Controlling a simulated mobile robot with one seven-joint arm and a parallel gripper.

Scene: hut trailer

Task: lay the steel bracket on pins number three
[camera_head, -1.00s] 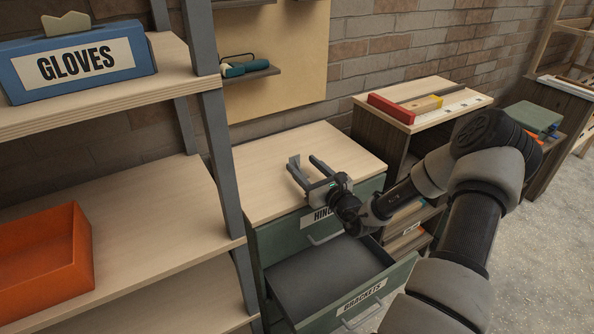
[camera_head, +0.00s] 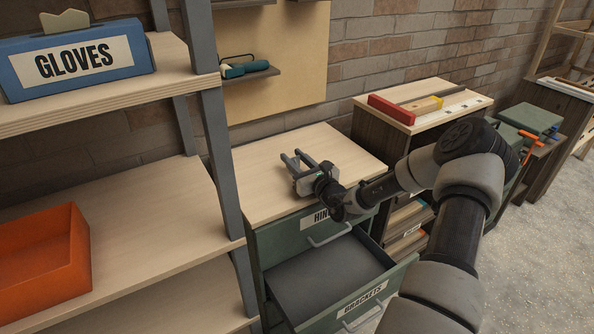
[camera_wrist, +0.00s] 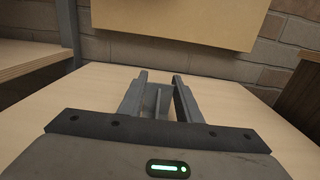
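My gripper (camera_head: 296,160) is over the wooden top of the green drawer cabinet (camera_head: 290,240), pointing toward the wall. In the wrist view, a grey piece that looks like the steel bracket (camera_wrist: 158,103) sits between the two fingers of my gripper (camera_wrist: 160,80). It has a flat part and an upright flange, and the fingers appear closed on it. In the head view the bracket is hard to tell from the fingers. The drawer labelled BRACKETS (camera_head: 362,301) is pulled open, and its visible floor is bare. I cannot make out numbered pins in either view.
A shelf rack (camera_head: 215,130) at left holds a GLOVES box (camera_head: 80,62) and an orange bin (camera_head: 45,260). A cabinet (camera_head: 425,92) at right carries a red block (camera_head: 390,108), a yellow piece and a marked strip. The green cabinet's top is otherwise clear.

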